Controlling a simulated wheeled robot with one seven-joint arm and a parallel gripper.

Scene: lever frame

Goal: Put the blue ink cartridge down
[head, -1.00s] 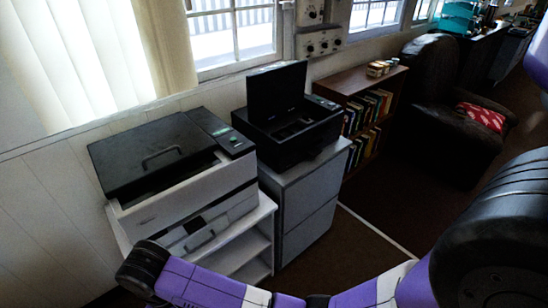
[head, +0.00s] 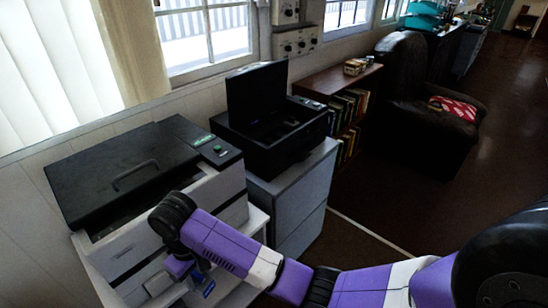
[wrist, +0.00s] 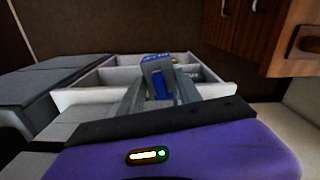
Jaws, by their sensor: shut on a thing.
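The blue ink cartridge (wrist: 156,62) is upright between the two fingers of my gripper (wrist: 158,88) in the wrist view, and the gripper is shut on it. Behind and around it in that view is a pale open tray or drawer (wrist: 88,95) with dividers. I cannot tell whether the cartridge touches its floor. In the head view my gripper (head: 196,274) is low in front of the white printer, with a small blue patch at its tip, mostly hidden by my arm.
The white printer (head: 118,250) with a dark lid stands left on a white stand. A black printer (head: 275,145) with its lid raised is on a grey cabinet (head: 290,205). A wooden front with a knob (wrist: 308,42) is close at right in the wrist view. Open floor lies right.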

